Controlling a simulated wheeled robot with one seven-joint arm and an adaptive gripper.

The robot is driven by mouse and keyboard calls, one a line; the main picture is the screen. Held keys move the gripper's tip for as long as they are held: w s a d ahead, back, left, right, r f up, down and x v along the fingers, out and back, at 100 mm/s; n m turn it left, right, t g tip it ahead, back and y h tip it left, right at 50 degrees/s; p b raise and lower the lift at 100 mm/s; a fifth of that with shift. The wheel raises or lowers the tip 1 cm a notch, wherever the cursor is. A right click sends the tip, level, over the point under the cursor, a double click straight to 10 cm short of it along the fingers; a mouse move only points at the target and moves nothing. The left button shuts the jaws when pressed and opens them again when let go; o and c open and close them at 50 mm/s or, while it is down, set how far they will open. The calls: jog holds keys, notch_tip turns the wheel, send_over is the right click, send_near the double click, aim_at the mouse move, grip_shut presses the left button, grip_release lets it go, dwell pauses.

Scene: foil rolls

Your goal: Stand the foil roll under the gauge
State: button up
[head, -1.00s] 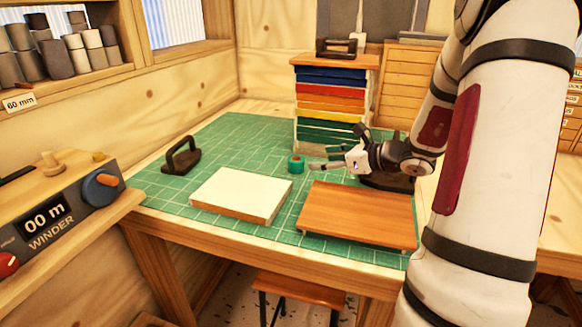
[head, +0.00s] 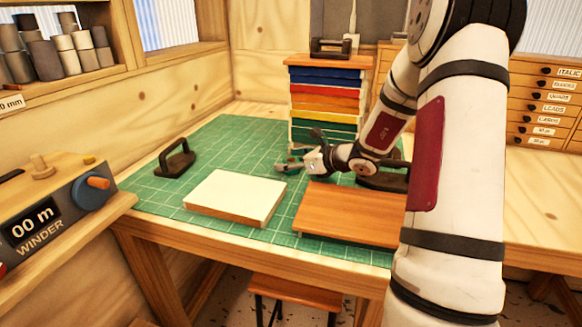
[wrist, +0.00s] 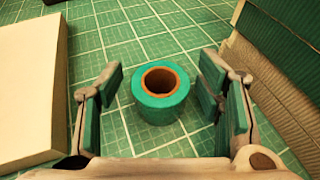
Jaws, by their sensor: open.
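The foil roll (wrist: 168,105) is a short teal ring with a brown core. In the wrist view it stands upright on the green cutting mat (wrist: 118,48), its open top facing the camera. My gripper (wrist: 160,84) is open, with one finger on each side of the roll and visible gaps to both. In the head view my gripper (head: 288,166) is low over the mat, in front of the stack of coloured layers, and mostly hides the roll. No part is clearly marked as the gauge, so I cannot tell which it is.
A white-topped block (head: 236,194) lies left of my gripper. A low brown board (head: 345,212) on small feet is in front of it. The coloured stack (head: 325,100) stands close behind. A dark handled tool (head: 175,160) sits on the mat's left side, with bare mat between.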

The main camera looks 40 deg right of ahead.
jog(key=c, duration=1.4)
jog(key=shift+o, duration=0.2)
jog(key=shift+r, duration=0.1)
notch_tip(320, 180, up, 10)
jog(key=p, duration=0.1)
